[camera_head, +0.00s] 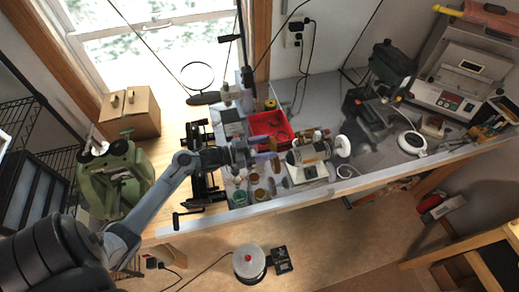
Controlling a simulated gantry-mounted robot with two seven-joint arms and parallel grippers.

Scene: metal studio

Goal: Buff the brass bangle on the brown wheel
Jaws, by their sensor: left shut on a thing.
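My left arm reaches in from the left over the bench. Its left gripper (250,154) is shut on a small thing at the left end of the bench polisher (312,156). The held thing is too small and too hidden by the fingers to make out clearly; it fits the brass bangle. The brown wheel (275,164) is on the polisher's left side, just right of the fingertips. I cannot tell whether the held thing touches it. A white wheel (343,146) is on the polisher's right side. My right gripper is not in view.
A red tray (270,125) lies behind the polisher. Several small jars (240,197) stand at the bench's front edge. A black rolling mill (203,170) is under my forearm. A white ring-shaped lamp (412,143) is at right.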

